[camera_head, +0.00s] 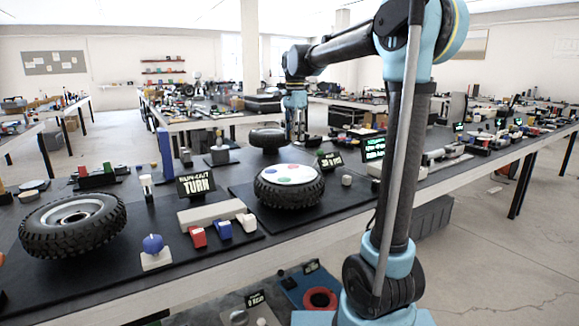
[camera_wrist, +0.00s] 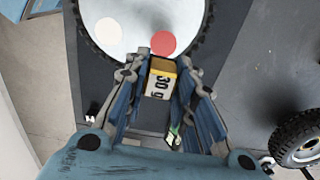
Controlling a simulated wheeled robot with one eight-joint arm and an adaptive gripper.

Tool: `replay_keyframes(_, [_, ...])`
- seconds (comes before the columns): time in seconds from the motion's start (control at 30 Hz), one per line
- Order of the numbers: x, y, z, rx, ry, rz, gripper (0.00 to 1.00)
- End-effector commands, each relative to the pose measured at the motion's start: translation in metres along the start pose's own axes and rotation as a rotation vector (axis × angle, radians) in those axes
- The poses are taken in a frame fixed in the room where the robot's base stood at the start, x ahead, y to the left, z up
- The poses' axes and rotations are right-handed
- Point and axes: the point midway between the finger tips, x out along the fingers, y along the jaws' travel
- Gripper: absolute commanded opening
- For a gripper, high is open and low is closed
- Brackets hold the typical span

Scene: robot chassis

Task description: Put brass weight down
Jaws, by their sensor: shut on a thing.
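In the wrist view, my gripper (camera_wrist: 162,68) is shut on a small block, the brass weight (camera_wrist: 159,84), with a yellowish top and a white face reading "30 g". The weight sits between the two fingertips, near the rim of a tire with a white disc (camera_wrist: 130,40). The disc bears a red spot and a cream spot. In the head view, my gripper (camera_head: 298,130) points down behind that disc-topped tire (camera_head: 289,186). The weight cannot be made out there, and its height above the surface is unclear.
A second tire (camera_head: 72,222) lies left on the dark mat, and another (camera_head: 267,139) stands behind. A "TURN" sign (camera_head: 196,184), a beige block (camera_head: 212,213) and small red, blue and white blocks lie between. A lit sign (camera_head: 374,149) stands right of the disc-topped tire.

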Motion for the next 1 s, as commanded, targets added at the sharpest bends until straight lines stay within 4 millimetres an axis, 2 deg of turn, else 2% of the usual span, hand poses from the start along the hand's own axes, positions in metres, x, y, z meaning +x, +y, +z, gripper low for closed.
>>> replay_keyframes(0.57, [0.003,-0.006,0.018,-0.025,0.0,0.0,0.08])
replay_keyframes(0.8, [0.039,-0.006,0.019,-0.026,0.0,0.0,0.08])
replay_keyframes(1.0, [0.058,-0.006,0.019,-0.026,0.0,0.0,0.08])
